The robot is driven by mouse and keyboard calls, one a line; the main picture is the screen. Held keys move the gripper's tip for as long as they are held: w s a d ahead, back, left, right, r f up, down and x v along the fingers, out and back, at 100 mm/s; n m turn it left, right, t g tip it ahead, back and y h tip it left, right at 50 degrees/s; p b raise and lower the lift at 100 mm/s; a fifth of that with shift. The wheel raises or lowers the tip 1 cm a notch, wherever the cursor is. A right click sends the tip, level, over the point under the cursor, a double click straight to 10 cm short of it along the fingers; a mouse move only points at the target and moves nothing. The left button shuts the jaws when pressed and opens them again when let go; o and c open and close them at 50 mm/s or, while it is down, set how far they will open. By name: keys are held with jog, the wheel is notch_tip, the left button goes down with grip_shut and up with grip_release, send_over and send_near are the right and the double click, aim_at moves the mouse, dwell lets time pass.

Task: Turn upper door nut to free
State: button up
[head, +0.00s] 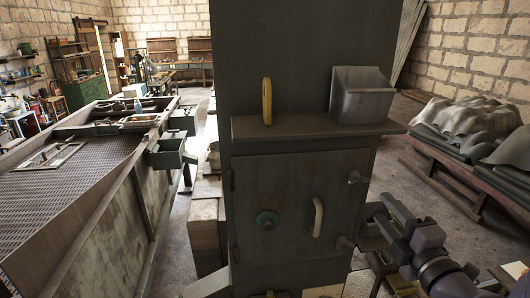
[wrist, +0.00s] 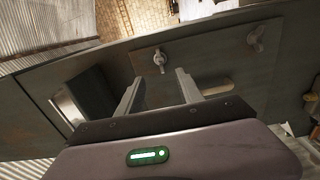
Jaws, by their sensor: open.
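The grey cabinet door (head: 275,200) is shut, with two wing-shaped nuts along its right edge. The upper door nut (head: 355,177) sits near the door's top right corner; in the wrist view it is the left one (wrist: 160,62). The lower nut (head: 345,243) is the right one in the wrist view (wrist: 256,38). My gripper (wrist: 158,76) is open and empty, its fingertips either side of the upper nut in the wrist picture, with the nut just beyond them. In the head view my wrist is right of the door, below the upper nut. Contact cannot be told.
Draped sheets (head: 465,125) lie on a pallet at right.

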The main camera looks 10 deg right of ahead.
aim_at(357, 179)
jog(key=w, duration=0.4)
jog(key=w+p, duration=0.1)
jog(key=w, duration=0.7)
jog(key=shift+w+a+p, duration=0.15)
jog(key=shift+a+p, duration=0.15)
grip_shut()
